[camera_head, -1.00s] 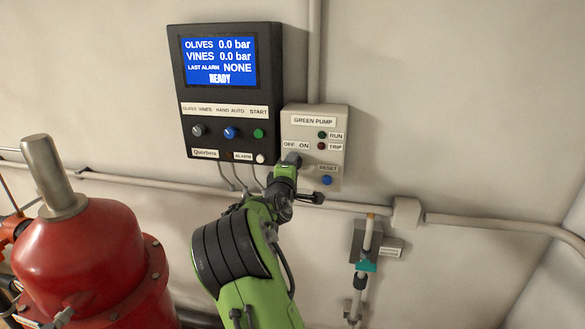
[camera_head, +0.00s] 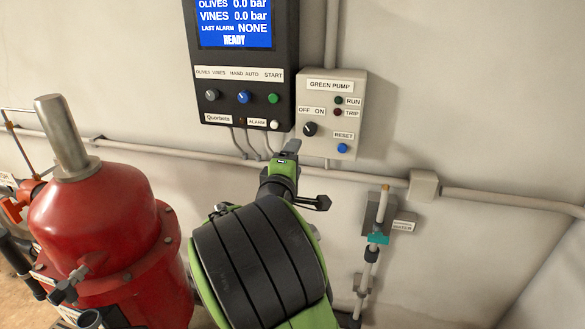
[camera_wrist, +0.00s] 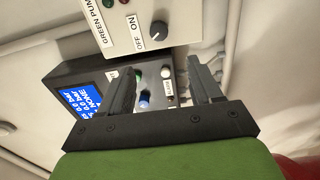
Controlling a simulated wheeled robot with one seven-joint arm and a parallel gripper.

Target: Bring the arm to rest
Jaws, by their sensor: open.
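My gripper (camera_head: 291,147) is at the end of my green and black arm, just below the grey green pump box (camera_head: 355,112). In the wrist view my gripper (camera_wrist: 163,82) is open, with its two dark fingers apart and nothing between them. The black OFF/ON knob (camera_head: 310,129) is uncovered on the pump box, close above and right of the fingertips. The knob also shows in the wrist view (camera_wrist: 160,30), apart from the fingers. My gripper touches nothing that I can see.
The dark control panel (camera_head: 288,100) hangs left of the pump box; its screen (camera_head: 235,22) reads READY and 0.0 bar. A red tank (camera_head: 95,225) stands at left. A wall pipe (camera_head: 480,195) runs behind my arm. A valve assembly (camera_head: 375,240) is at right.

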